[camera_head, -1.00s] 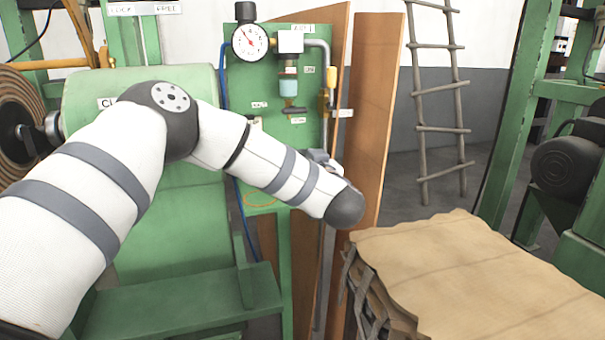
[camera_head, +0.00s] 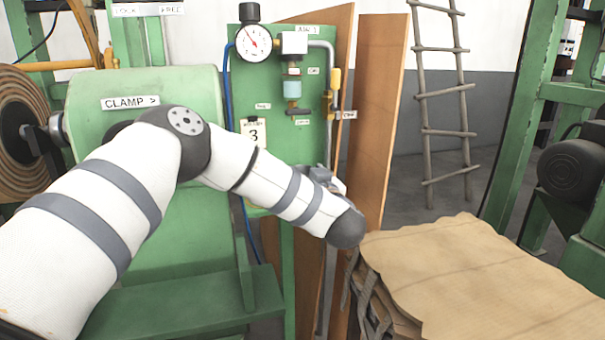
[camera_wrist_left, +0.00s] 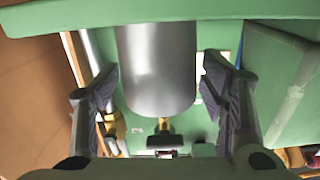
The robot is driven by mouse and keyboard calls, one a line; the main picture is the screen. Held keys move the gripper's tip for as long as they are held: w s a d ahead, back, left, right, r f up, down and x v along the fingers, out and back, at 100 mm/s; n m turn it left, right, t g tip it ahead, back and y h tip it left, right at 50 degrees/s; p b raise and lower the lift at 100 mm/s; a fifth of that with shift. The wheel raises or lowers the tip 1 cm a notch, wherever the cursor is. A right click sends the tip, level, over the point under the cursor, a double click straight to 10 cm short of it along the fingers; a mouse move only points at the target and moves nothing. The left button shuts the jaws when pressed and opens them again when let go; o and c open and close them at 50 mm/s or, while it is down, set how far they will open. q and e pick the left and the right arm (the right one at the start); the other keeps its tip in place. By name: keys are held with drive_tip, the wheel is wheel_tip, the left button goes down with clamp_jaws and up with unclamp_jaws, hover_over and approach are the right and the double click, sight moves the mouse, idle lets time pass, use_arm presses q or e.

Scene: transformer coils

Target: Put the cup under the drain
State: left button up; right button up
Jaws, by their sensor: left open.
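A smooth grey metal cup (camera_wrist_left: 158,70) stands against the green ledge (camera_wrist_left: 190,12), which shows at the top of the left wrist view; that view looks upside down. My left gripper (camera_wrist_left: 160,92) is open, with one finger on each side of the cup; I see gaps and no clear contact. A brass spout with a black handle (camera_wrist_left: 165,141), probably the drain, shows beyond the cup's end. In the head view, a dark drain handle (camera_head: 298,110) sits below a clear bowl (camera_head: 292,89). My left gripper (camera_head: 326,176) is mostly hidden behind my forearm there, and I cannot make out the cup.
A green panel (camera_head: 262,95) carries a gauge (camera_head: 253,41), a pipe and a "3" card (camera_head: 254,134). Brown boards (camera_head: 378,110) lean beside it. A stack covered with tan sheets (camera_head: 470,270) stands close at the right of my forearm. A ladder (camera_head: 445,90) is behind.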

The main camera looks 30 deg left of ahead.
use_arm(q)
drive_tip(key=p+v, duration=0.1)
drive_tip(key=v, duration=1.1)
use_arm(e)
drive_tip(key=shift+w+r+t, duration=0.3)
drive_tip(key=shift+w+r, duration=0.4)
drive_tip(key=shift+w, duration=0.05)
